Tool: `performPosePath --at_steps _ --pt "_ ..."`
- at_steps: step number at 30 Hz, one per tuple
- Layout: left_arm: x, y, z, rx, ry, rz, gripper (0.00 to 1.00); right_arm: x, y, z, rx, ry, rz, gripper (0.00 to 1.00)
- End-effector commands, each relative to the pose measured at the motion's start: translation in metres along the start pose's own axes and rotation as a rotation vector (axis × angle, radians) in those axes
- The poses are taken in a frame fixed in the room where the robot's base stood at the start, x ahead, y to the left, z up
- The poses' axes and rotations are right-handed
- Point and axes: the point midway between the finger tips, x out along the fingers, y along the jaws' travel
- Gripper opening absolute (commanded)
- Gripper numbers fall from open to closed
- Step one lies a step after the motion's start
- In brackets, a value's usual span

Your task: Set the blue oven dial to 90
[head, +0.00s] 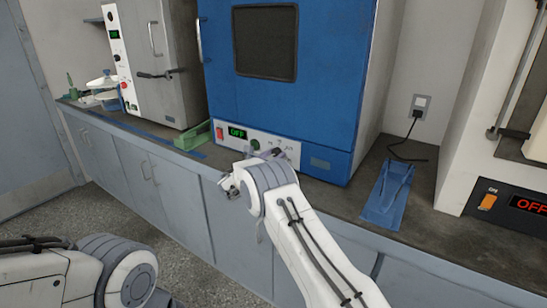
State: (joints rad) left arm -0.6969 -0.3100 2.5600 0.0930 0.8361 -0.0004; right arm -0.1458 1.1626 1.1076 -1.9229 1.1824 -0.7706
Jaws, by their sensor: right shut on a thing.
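The blue oven (328,80) stands on the counter. Its white control panel (228,145) has a display (237,132) reading OFF in green and a small round green part (255,144). Printed marks show right of that, around the dial's place. My right gripper (270,154) is at this panel, shut on the oven dial. My own wrist hides the dial and most of the fingers, so the dial's angle cannot be read. My left gripper is out of view; only part of my left arm shows at the lower left.
A red switch (220,133) sits left of the display. A green tray (192,137) and a grey-white cabinet (177,90) stand to the left. A blue holder (385,205) lies on the counter at right, near a machine with a red OFF display (529,205).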

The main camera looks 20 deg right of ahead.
Motion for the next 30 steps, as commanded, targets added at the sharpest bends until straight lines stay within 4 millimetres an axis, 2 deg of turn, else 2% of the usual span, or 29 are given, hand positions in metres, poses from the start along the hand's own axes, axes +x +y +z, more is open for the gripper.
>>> performPosePath --at_steps 8,30 --pt "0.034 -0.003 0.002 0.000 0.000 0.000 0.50 0.000 -0.001 -0.007 0.155 -0.001 -0.004 0.00" --pt "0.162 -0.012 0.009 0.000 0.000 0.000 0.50 0.000 -0.002 -0.011 0.851 -0.001 -0.007 0.00"
